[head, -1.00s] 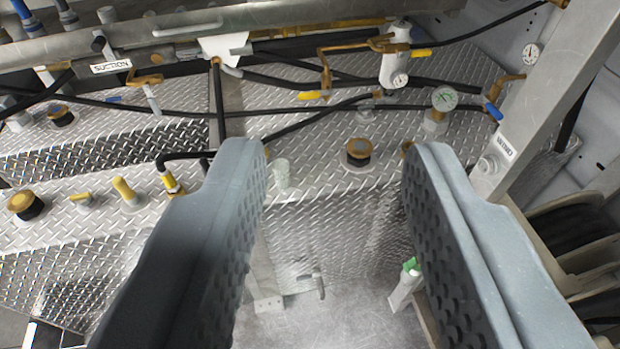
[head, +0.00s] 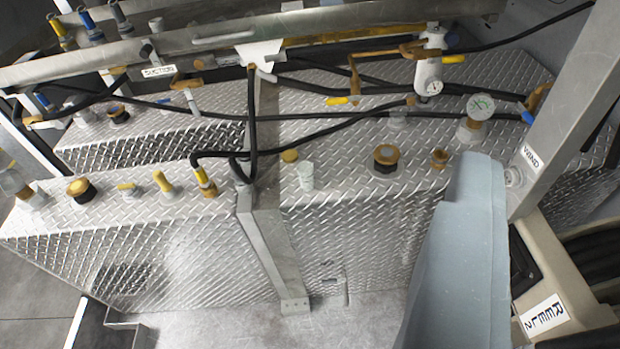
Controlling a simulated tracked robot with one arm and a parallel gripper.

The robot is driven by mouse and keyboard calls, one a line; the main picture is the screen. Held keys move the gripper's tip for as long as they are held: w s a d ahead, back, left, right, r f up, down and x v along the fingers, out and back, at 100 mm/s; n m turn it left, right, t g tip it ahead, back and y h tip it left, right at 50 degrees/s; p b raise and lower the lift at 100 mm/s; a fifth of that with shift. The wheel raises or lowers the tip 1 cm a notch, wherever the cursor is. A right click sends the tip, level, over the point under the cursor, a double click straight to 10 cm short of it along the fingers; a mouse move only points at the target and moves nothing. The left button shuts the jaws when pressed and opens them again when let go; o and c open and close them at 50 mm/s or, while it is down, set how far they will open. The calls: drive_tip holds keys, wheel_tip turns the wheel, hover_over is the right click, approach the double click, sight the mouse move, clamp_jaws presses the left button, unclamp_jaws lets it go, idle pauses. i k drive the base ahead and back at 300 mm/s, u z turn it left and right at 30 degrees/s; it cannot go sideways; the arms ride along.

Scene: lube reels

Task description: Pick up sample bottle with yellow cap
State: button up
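No bottle with a yellow cap can be made out for certain. A small yellow-topped item (head: 290,155) sits on the tread-plate deck, partly behind a hose; I cannot tell whether it is a bottle or a fitting. A pale, translucent cup-like piece (head: 306,177) stands just in front of it. My gripper (head: 482,170) shows at the lower right as one grey-blue shape. The other finger cannot be made out, so its opening and anything between the fingers are hidden.
Dark hoses (head: 340,125) cross above the tread-plate tanks (head: 150,250), which carry several brass and yellow fittings. A metal rail (head: 150,45) runs along the back. A slanted post (head: 565,110) and a reel frame marked REEL 2 (head: 545,316) stand at the right.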

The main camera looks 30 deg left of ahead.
sight(306, 177)
drive_tip(key=z, duration=0.1)
drive_tip(key=i, duration=1)
drive_tip(key=u, duration=1.65)
